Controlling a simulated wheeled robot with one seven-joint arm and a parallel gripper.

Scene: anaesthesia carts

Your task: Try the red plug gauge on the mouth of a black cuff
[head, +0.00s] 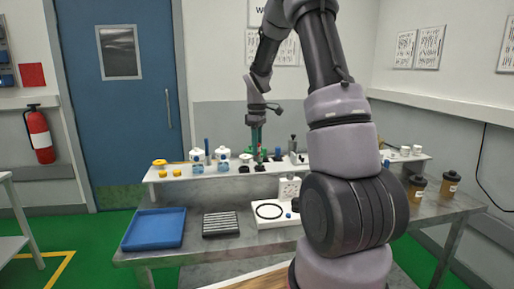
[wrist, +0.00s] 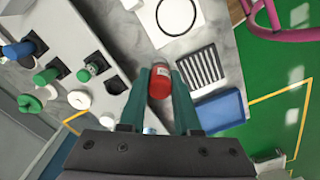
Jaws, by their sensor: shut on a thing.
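My gripper (head: 257,143) is above the raised white shelf in the head view. The gauge is too small to make out in the head view. A black cuff (wrist: 115,85) lies on the shelf to the left of the fingers in the wrist view, apart from the gauge. Small black pieces, likely cuffs (head: 244,169), show on the shelf front in the head view; their mouths are too small to tell.
Blue and green capped pieces (wrist: 45,76) and a green ring (wrist: 30,104) stand near the cuff. Below the shelf are a blue tray (head: 128,238), a ribbed black rack (head: 221,224) and a white plate with a black ring (head: 269,211). Brown jars (head: 450,184) stand right.

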